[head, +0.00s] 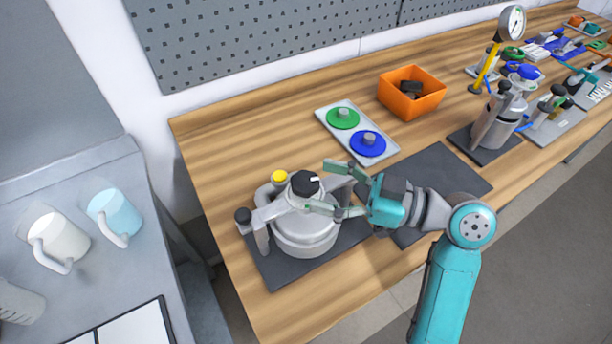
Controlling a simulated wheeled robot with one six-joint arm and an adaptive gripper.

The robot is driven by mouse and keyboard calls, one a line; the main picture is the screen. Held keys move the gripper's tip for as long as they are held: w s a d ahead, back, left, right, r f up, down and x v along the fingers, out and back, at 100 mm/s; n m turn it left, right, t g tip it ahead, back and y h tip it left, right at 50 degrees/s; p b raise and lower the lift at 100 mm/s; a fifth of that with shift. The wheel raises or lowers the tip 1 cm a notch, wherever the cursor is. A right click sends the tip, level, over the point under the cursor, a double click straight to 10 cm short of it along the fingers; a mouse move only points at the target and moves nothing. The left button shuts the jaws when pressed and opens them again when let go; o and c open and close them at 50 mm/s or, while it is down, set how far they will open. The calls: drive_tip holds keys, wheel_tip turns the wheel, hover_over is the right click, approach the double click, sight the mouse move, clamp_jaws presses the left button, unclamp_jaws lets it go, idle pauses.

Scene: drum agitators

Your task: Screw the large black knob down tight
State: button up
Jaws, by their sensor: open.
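The large black knob (305,184) sits on top of a silver drum agitator (306,236) and carries a white mark on its upper face. The agitator stands on a dark mat (275,276) near the front left of the wooden bench. My gripper (330,186) reaches in from the right, with its fingers pointing left toward the knob. The fingers are apart, one on the far side and one on the near side. The gripper is open and holds nothing. Whether a finger touches the knob or the agitator's arm cannot be told.
Behind are a tray (325,118) with green and blue discs and an orange bin (430,100). A second metal vessel (495,125) stands right. A dark mat (440,165) lies bare beyond my arm.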

sight(304, 180)
drive_tip(key=shift+x, duration=2.1)
drive_tip(key=c, duration=1.2)
